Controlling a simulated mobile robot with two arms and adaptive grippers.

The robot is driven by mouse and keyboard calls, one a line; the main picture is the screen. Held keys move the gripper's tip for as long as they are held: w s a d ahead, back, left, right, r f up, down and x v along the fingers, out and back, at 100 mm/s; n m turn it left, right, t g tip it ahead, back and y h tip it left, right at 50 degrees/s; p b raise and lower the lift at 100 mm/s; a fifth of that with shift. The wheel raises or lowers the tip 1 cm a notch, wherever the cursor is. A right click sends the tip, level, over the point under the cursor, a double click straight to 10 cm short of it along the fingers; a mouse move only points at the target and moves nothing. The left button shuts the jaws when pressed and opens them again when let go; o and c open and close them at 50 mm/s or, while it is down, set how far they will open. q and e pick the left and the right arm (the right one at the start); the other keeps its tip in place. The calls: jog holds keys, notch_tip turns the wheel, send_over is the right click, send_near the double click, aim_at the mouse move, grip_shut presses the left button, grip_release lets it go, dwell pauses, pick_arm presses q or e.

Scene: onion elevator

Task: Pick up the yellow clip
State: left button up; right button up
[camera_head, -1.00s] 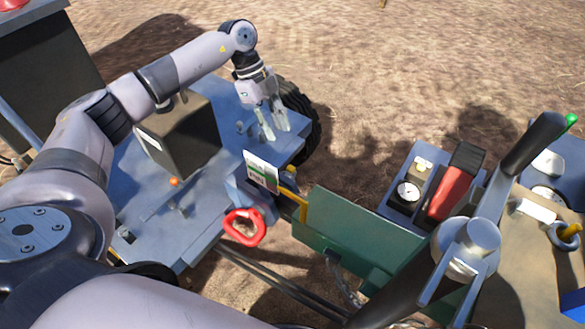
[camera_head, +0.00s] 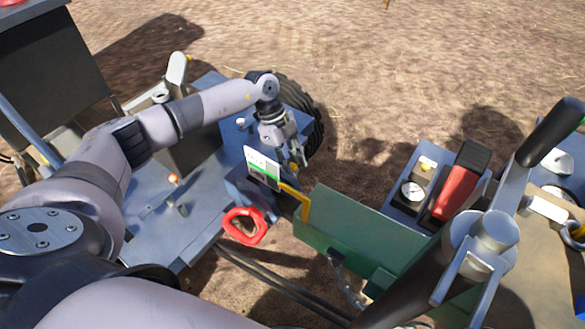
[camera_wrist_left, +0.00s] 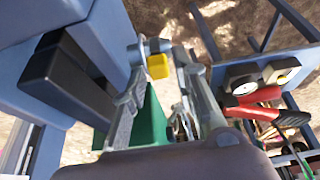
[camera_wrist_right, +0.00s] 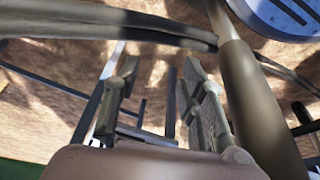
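The yellow clip (camera_head: 297,201) shows in the head view as a bent yellow bar at the left end of the green panel, just below my left gripper (camera_head: 293,161). In the left wrist view a yellow block (camera_wrist_left: 158,66) on a grey pin lies beyond the fingertips and between them; I take it to be part of the clip. My left gripper's fingers (camera_wrist_left: 162,82) are apart, with nothing held. My right gripper's fingers (camera_wrist_right: 155,85) are apart and empty in the right wrist view. I cannot make out the right gripper in the head view.
A white and green label card (camera_head: 262,166) stands close to the left gripper. A red ring-shaped handle (camera_head: 244,226) sits below it. The green panel (camera_head: 360,236) runs to the right. A gauge box with a red part (camera_head: 452,192) stands further right. A black tyre (camera_head: 304,112) is behind.

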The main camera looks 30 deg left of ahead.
pick_arm(q)
grip_shut()
jog(key=shift+r, duration=0.1)
dwell(0.4)
